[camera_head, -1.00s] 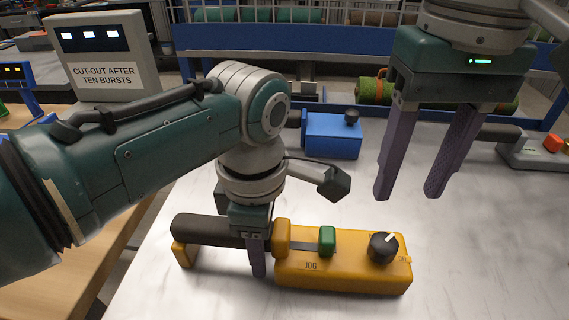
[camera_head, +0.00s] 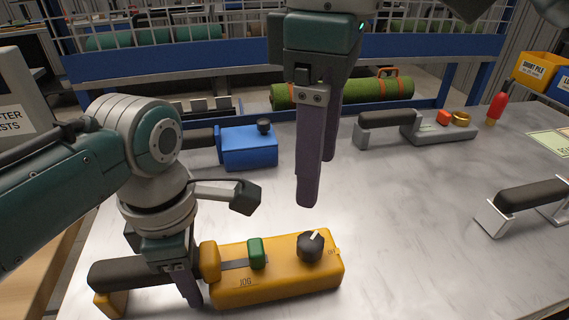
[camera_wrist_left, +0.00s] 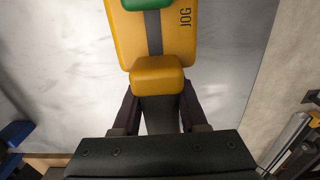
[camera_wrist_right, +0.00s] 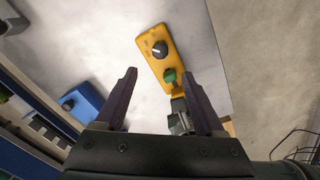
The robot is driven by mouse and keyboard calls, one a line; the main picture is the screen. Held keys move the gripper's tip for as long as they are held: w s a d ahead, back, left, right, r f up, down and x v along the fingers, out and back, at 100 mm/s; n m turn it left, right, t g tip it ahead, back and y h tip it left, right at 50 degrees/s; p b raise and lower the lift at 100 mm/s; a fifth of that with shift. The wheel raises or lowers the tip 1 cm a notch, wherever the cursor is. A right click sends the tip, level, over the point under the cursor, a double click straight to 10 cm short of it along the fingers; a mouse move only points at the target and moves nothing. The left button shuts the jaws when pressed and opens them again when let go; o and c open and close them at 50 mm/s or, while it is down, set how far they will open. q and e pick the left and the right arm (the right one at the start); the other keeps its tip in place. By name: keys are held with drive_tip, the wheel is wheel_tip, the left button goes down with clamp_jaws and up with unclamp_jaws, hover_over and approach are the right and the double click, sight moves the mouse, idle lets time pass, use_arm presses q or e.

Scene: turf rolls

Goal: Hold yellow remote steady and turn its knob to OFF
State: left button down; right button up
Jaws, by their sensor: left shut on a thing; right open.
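The yellow remote (camera_head: 275,284) lies on the pale table with a dark handle (camera_head: 125,271) at its left, a green slider (camera_head: 256,253) and a black knob (camera_head: 310,246). The knob's white pointer aims up and right; an OFF mark sits at its right. My left gripper (camera_head: 190,290) is shut on the dark handle; the left wrist view shows its fingers on both sides of it. My right gripper (camera_head: 315,190) is open and empty, pointing down, above and behind the knob. The right wrist view shows the knob (camera_wrist_right: 160,49) beyond its fingers.
A blue remote (camera_head: 248,148) stands behind the yellow one. A grey remote (camera_head: 435,128) and another dark-handled tool (camera_head: 530,194) lie to the right. A green turf roll (camera_head: 370,92) is behind the table. The table right of the yellow remote is clear.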

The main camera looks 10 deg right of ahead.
sight(311, 240)
wheel_tip(311, 240, down, 12)
idle(0.5)
clamp_jaws()
idle(0.5)
